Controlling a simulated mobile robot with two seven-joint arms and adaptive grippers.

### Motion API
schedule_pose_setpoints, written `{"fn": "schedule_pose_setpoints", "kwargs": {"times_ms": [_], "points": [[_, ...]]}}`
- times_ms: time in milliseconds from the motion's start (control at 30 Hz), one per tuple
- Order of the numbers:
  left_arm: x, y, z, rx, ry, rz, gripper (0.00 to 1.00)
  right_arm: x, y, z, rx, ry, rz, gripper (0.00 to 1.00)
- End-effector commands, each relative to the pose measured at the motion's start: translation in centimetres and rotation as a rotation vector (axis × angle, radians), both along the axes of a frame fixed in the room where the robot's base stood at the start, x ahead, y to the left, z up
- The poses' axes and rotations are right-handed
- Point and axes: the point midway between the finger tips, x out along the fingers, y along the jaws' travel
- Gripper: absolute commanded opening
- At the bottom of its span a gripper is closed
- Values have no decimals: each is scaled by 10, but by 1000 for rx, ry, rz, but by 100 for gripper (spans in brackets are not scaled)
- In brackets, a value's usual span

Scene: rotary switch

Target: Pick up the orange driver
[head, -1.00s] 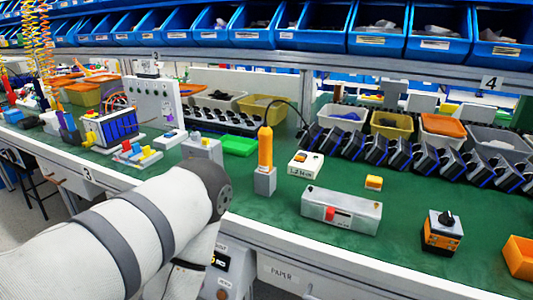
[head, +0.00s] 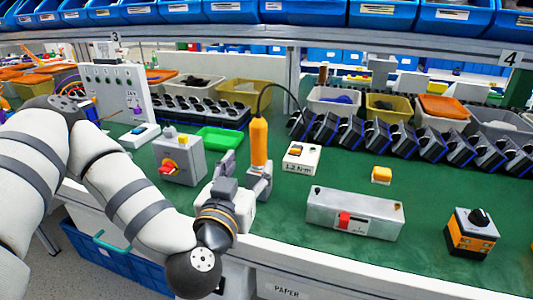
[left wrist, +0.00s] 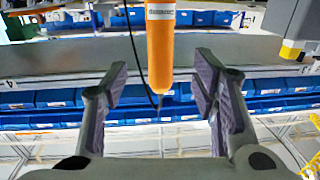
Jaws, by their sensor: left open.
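The orange driver (head: 259,146) stands upright near the middle of the green bench in the head view, with a dark cable rising from its top. My left gripper (head: 246,172) is close beside its lower part and partly hides its base. In the left wrist view the driver (left wrist: 160,45) hangs into the space between the two spread fingers of my left gripper (left wrist: 160,88). There is a visible gap on each side, so the gripper is open and holds nothing. My right gripper is not in view.
A grey box with a red switch (head: 178,160) stands left of my gripper. A white torque display (head: 301,157), a yellow button (head: 381,174), a long grey box (head: 354,214) and an orange-black rotary switch (head: 471,232) stand to the right. Open green bench lies between them.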

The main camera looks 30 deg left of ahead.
Motion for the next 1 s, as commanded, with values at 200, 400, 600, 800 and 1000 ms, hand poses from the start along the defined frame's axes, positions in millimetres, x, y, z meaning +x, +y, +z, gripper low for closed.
{"fn": "schedule_pose_setpoints", "kwargs": {"times_ms": [200, 400, 600, 800, 1000], "points": [[34, 12, -3, 1, 4, 2, 53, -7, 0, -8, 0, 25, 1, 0], [69, 24, -7, 0, 6, 2, 53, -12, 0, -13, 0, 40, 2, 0], [83, 28, -5, -1, 7, -1, 53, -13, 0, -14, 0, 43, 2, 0], [83, 28, -5, -1, 6, -2, 37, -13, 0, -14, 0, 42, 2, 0], [83, 28, -5, -1, 6, -2, 0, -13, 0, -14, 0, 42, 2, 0]]}}
